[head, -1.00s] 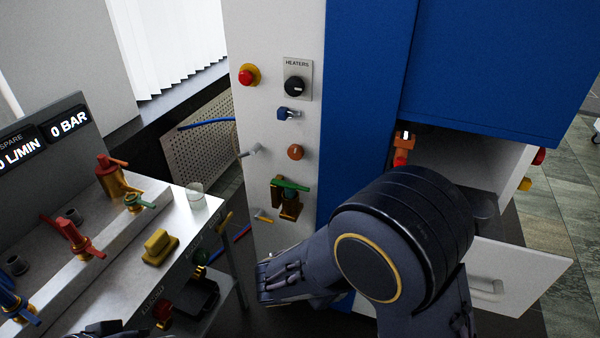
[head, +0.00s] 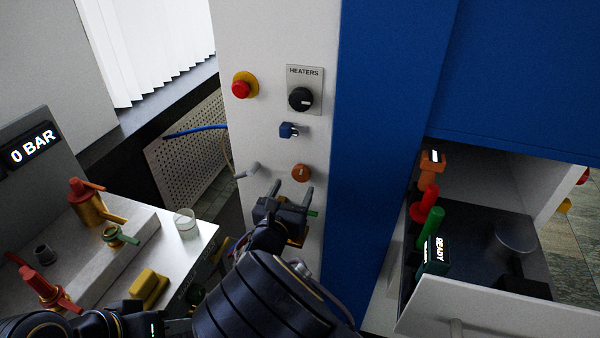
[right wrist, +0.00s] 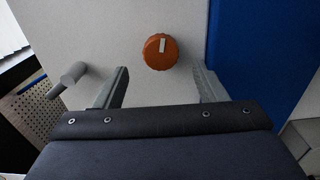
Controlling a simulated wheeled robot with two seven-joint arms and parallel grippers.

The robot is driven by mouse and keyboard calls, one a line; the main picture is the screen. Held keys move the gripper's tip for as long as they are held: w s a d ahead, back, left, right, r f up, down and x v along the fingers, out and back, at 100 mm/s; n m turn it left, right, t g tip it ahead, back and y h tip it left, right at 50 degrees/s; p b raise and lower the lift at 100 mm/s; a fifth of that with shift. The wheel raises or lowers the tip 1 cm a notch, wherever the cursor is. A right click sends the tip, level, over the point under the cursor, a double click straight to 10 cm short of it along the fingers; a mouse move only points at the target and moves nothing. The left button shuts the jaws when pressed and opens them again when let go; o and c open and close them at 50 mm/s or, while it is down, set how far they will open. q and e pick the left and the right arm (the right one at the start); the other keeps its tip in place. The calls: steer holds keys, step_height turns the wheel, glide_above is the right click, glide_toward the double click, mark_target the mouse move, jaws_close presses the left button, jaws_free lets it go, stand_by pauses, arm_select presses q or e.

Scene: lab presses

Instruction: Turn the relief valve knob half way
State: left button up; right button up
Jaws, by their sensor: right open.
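An orange round knob (head: 300,173) with a pale mark sits on the white panel, below a blue knob. I see no label naming it as the relief valve. In the right wrist view the knob (right wrist: 158,51) is just above the gap between the fingertips, its mark close to upright. My right gripper (head: 290,193) is open, one finger to each side and just below the knob in the head view. It is apart from the knob, and its open fingers (right wrist: 160,74) hold nothing. Dark parts of my left arm show at the bottom left; its gripper (head: 150,326) is unclear.
A grey handle (head: 248,171) sticks out left of the knob. The black heaters dial (head: 301,99), blue knob (head: 290,130) and red button (head: 241,88) are above. A bench (head: 208,235) with valves stands left. An open drawer (head: 480,310) is at right.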

mark_target(299, 175)
steer(key=x, duration=0.5)
steer(key=shift+w+d, duration=0.15)
steer(key=shift+w, duration=0.15)
steer(key=c, duration=1)
steer(key=shift+f+m+b, duration=0.2)
steer(key=shift+m+b, duration=0.2)
steer(key=shift+b, duration=0.15)
steer(key=m+b, duration=0.3)
steer(key=b, duration=0.2)
steer(key=m+b, duration=0.3)
steer(key=b, duration=0.2)
steer(key=m+b, duration=0.3)
steer(key=b, duration=0.3)
steer(key=shift+f, duration=0.25)
steer(key=m+b, duration=0.3)
steer(key=b, duration=0.1)
steer(key=m+b, duration=0.3)
steer(key=b, duration=0.2)
steer(key=m+b, duration=0.3)
steer(key=b, duration=0.2)
steer(key=shift+r+m, duration=0.3)
steer(key=shift+m, duration=0.1)
steer(key=shift+r+m+b, duration=0.25)
steer(key=shift+m+b, duration=0.75)
steer(key=shift+b, duration=0.05)
